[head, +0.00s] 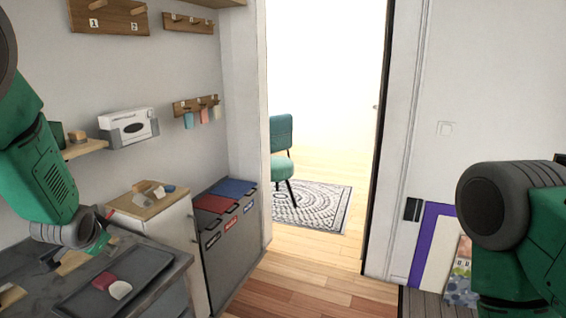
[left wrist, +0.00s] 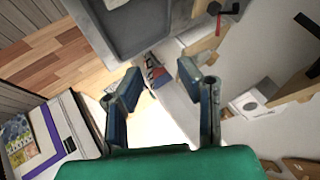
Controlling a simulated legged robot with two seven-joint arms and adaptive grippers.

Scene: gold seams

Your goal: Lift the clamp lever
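A small black piece with a red tip, possibly the clamp lever (left wrist: 226,8), shows at the top edge of the left wrist view, up and to the right of my left gripper (left wrist: 160,76). Its exact form and position are hard to tell. In the head view my left arm comes down over the grey worktop (head: 165,247), and a small bit of red shows beside its end. My left gripper's two fingers are spread apart with nothing between them. My right arm shows at the right of the head view; its gripper is out of sight.
A dark tray (head: 75,304) with a red and a white piece lies on the worktop. Beyond it stand a wooden-topped cabinet (head: 165,230) and grey bins with coloured lids (head: 235,187). A doorway with a teal chair (head: 281,140) opens ahead; the floor before it is clear.

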